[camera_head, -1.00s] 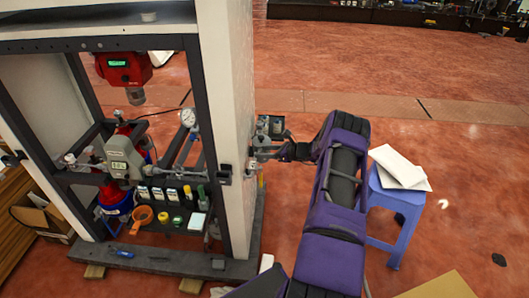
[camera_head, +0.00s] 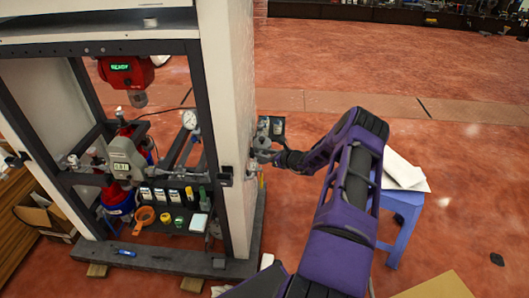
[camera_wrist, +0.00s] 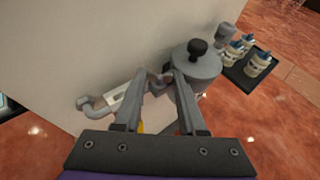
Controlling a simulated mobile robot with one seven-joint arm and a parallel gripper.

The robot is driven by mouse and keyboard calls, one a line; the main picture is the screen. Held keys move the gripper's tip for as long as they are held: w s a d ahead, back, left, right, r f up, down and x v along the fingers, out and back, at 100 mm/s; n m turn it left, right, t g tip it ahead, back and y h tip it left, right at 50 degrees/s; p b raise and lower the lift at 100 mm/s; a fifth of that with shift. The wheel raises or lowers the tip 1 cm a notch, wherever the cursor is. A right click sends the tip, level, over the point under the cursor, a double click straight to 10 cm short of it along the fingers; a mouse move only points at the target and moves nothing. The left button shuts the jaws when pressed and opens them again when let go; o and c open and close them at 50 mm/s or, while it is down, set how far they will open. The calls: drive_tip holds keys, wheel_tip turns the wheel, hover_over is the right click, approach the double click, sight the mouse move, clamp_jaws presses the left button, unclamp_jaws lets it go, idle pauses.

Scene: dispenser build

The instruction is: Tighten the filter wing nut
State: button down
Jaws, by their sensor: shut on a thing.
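The filter (camera_wrist: 198,66) is a grey round housing with a black knob (camera_wrist: 197,47) on its lid, mounted at the white wall. In the wrist view my gripper (camera_wrist: 161,78) has both fingers close together at the housing's left side. They are shut on a small dark part between the tips, which looks like the wing nut (camera_wrist: 160,80); the fingers hide most of it. In the head view my gripper (camera_head: 264,154) is at the filter on the cabinet's right side, too small to show detail.
A grey pipe elbow (camera_wrist: 91,104) sticks out left of the fingers. A dark shelf (camera_wrist: 250,76) with several small white bottles is right of the housing. A blue stool (camera_head: 403,215) with papers stands beside my arm. Open red floor lies behind.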

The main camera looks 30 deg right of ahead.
drive_tip(key=c, duration=0.8)
unclamp_jaws()
drive_tip(key=shift+o, duration=0.2)
drive_tip(key=p+v, duration=0.1)
drive_tip(key=v, duration=1.6)
drive_tip(key=shift+s, duration=0.25)
drive_tip(key=shift+w+r, duration=0.1)
